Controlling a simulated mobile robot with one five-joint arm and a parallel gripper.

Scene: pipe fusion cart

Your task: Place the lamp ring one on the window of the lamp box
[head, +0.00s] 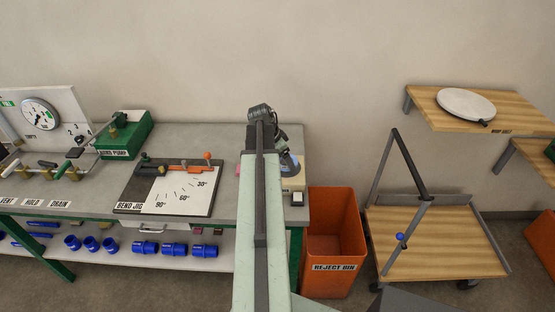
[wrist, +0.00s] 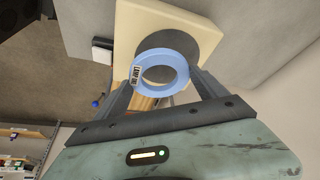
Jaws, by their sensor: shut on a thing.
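The lamp ring one is a light blue ring with a small printed label (wrist: 161,53), seen in the wrist view. My gripper (wrist: 160,76) is shut on it, with one dark finger at each side. The lamp box is a cream block (wrist: 140,22) with a dark round window (wrist: 205,42). The ring appears in front of the window's lower left part, off its centre. I cannot tell whether it touches the box. In the head view the lamp box (head: 294,183) stands at the bench's right end, and my arm hides part of it and of my gripper.
The bend jig board (head: 180,190) and the green pump (head: 125,135) are left of my arm on the bench (head: 200,135). An orange reject bin (head: 333,235) stands right of the bench. A wheeled wooden cart (head: 445,250) is further right.

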